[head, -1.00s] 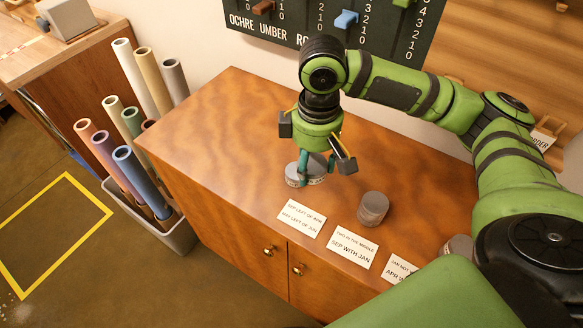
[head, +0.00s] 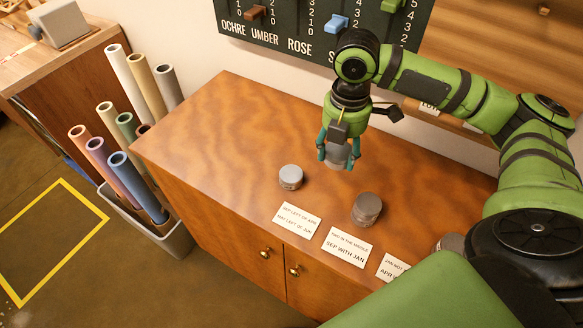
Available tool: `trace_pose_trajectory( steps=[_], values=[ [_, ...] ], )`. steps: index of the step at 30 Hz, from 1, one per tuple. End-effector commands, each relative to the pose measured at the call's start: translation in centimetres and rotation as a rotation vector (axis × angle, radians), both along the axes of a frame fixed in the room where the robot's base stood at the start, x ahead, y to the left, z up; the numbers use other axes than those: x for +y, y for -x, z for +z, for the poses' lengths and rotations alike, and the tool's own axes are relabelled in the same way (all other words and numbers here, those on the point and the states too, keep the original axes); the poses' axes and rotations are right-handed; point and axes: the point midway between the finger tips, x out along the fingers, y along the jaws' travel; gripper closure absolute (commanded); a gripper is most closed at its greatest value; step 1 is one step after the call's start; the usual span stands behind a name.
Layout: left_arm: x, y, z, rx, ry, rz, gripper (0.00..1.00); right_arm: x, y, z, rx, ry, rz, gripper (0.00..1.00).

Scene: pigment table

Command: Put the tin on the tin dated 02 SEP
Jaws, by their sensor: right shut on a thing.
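My right gripper (head: 337,152) is shut on a grey tin (head: 338,158), over the back part of the wooden cabinet top. The fingers cover part of this tin, and its height above the top is hard to tell. A single grey tin (head: 290,177) stands to the left, behind the left card. Grey tins (head: 367,209), seemingly a stack of two, stand behind the middle card. Another grey tin (head: 452,242) is partly hidden by my arm at the right. I cannot read a date on any tin. My left gripper is out of view.
Cards lie along the cabinet's front edge: left (head: 297,219), middle (head: 346,246) and right (head: 391,267). The cabinet top (head: 220,125) is clear at the left. A slider board (head: 300,30) hangs behind. A bin (head: 170,241) of rolled tubes stands left.

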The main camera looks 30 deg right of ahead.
Motion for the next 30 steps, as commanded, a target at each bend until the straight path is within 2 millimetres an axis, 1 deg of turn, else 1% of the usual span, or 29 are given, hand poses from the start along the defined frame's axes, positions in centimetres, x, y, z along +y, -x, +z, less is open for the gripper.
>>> trace_pose_trajectory(
  steps=[1, 6, 9, 13, 18, 20, 25, 27, 30],
  values=[
    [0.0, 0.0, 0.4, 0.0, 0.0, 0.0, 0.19, 0.9, -0.8, -0.4, 0.001, -0.005, 0.005, 0.77],
    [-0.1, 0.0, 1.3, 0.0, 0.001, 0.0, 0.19, 3.4, -3.8, -2.7, 0.003, -0.005, 0.003, 0.77],
    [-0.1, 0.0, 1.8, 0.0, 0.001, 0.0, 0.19, 4.7, -5.6, -4.0, 0.0, -0.003, 0.002, 0.77],
    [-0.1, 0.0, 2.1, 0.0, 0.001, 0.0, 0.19, 6.0, -7.3, -5.3, 0.0, -0.002, 0.0, 0.77],
    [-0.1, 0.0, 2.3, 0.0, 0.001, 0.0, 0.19, 6.6, -8.1, -6.3, 0.0, 0.001, 0.0, 0.77],
    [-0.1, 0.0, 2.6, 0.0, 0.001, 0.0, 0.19, 6.7, -8.1, -6.9, 0.002, 0.001, -0.001, 0.77],
    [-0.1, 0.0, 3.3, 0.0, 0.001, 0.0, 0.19, 6.7, -8.1, -9.3, 0.002, 0.001, -0.001, 0.77],
    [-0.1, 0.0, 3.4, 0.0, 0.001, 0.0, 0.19, 6.6, -8.1, -10.0, 0.0, 0.002, 0.0, 0.77],
    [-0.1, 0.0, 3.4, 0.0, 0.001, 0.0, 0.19, 6.6, -8.1, -10.3, -0.002, 0.001, 0.001, 0.77]
  ],
)
